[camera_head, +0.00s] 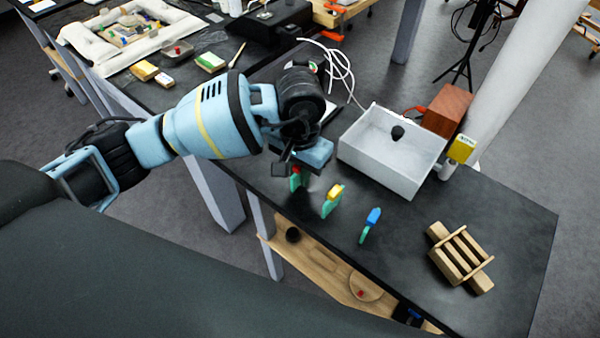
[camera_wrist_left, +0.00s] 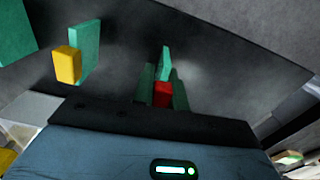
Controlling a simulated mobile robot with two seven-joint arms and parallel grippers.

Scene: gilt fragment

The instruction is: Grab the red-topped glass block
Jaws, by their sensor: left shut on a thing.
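The red-topped glass block (camera_head: 295,180) stands near the left edge of the dark table, with its red top and green glass partly hidden under my left gripper (camera_head: 296,170). That gripper is shut on it from above. In the left wrist view the block's red part (camera_wrist_left: 163,94) sits in front of the gripper body, with green glass around and beyond it. My right gripper is not in view.
A yellow-topped glass block (camera_head: 332,199) and a blue-topped one (camera_head: 370,224) stand in a row to the right. A white bin (camera_head: 372,168) holding a small black object is behind them. A wooden rack (camera_head: 460,255) lies at the right.

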